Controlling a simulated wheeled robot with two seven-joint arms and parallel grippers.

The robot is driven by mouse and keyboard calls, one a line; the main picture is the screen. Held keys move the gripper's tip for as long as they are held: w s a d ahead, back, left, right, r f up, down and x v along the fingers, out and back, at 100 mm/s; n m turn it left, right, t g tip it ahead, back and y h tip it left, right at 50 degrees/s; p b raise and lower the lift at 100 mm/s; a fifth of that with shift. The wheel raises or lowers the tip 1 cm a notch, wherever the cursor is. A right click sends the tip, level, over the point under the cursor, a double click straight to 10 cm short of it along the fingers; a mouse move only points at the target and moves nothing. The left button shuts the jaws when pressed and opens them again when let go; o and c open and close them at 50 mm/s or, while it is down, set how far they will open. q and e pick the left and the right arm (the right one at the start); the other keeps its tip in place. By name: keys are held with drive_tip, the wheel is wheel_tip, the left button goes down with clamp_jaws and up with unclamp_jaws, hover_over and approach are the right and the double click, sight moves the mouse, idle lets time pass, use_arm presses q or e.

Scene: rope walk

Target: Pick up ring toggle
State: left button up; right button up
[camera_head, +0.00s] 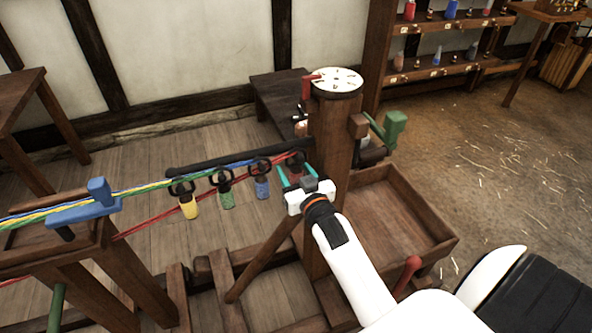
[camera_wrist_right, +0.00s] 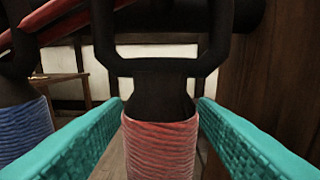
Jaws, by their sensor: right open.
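Several dark toggles with loop tops hang in a row from a black bar (camera_head: 220,166). Their wrapped bodies are yellow (camera_head: 189,207), green (camera_head: 227,199), blue (camera_head: 262,187) and red. The red-wrapped toggle (camera_wrist_right: 160,150) stands upright in the right wrist view, its dark frame opening upward; in the head view it is partly hidden behind my gripper. My right gripper (camera_head: 296,173) is open. Its teal fingers lie on either side of the red toggle, with a small gap visible at each side. The blue toggle (camera_wrist_right: 22,130) is just outside the left finger. My left gripper is out of view.
A wooden post (camera_head: 330,130) with a white dial (camera_head: 337,81) stands just right of the gripper. A wooden tray (camera_head: 440,243) lies to its right. Coloured ropes (camera_head: 150,186) run left over a blue guide (camera_head: 85,212) on a trestle. A green handle (camera_head: 395,128) sticks out behind.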

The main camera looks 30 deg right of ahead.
drive_tip(key=shift+w+d, duration=0.1)
drive_tip(key=shift+w, duration=0.45)
drive_tip(key=c, duration=1.1)
